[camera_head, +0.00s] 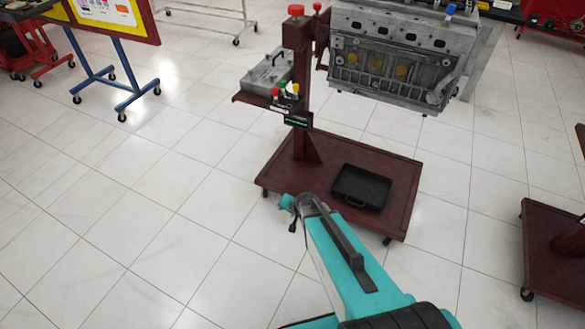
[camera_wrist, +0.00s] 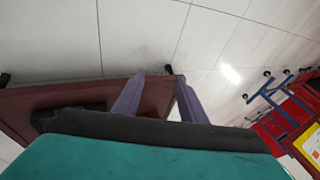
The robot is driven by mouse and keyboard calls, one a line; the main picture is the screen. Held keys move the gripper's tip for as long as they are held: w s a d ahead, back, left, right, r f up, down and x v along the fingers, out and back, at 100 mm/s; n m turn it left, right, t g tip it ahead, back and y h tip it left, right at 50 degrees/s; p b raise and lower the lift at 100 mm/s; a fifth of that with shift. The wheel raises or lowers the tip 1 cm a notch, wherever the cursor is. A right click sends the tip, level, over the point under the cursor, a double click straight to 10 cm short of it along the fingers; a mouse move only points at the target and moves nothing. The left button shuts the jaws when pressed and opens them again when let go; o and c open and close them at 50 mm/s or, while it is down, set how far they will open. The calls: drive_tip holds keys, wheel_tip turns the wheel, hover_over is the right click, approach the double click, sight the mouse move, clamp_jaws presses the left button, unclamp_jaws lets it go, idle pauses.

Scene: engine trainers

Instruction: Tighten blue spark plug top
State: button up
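The blue spark plug top (camera_head: 451,9) is a small blue cap on the upper right of the grey engine block (camera_head: 400,45) in the head view. The engine hangs on a dark red stand (camera_head: 300,75). My gripper (camera_head: 287,203) is low over the floor beside the stand's base, well below and left of the blue top. In the wrist view its two purple fingers (camera_wrist: 160,77) stand apart with nothing between them, so it is open and empty. The blue top is not in the wrist view.
A side shelf on the stand holds a grey box (camera_head: 267,73) and small red, green and yellow tops (camera_head: 283,87). A black tray (camera_head: 360,187) lies on the wheeled base (camera_head: 400,200). Another red base (camera_head: 550,260) is at right.

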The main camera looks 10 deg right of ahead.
drive_tip(key=s+f+n+g, duration=0.1)
drive_tip(key=s+n+g, duration=0.1)
drive_tip(key=s, duration=0.9)
drive_tip(key=s+d+f+n+g+h, duration=0.1)
drive_tip(key=s+g, duration=0.4)
drive_tip(key=s, duration=0.7)
drive_tip(key=s+f+n+g, duration=0.2)
drive_tip(key=s+n+g, duration=0.2)
drive_tip(key=s, duration=0.8)
drive_tip(key=shift+s+d+f+n+h, duration=0.15)
drive_tip(key=shift+s+f+n+h, duration=0.1)
drive_tip(key=shift+f+n+h, duration=0.15)
drive_tip(key=shift+c, duration=0.3)
